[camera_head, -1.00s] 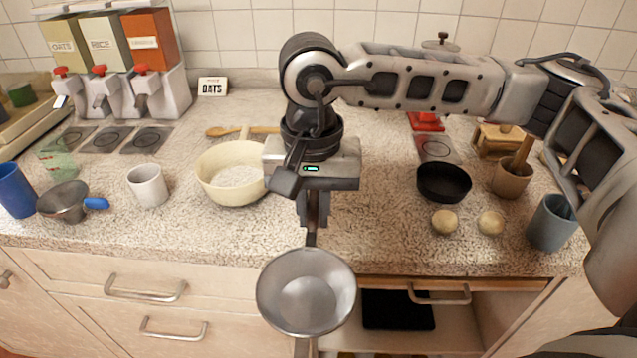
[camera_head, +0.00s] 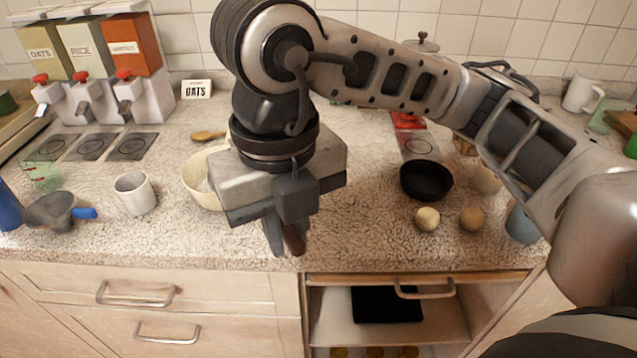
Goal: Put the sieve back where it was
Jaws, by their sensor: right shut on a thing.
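My left gripper is not in view.
Below is an open compartment (camera_head: 335,325).

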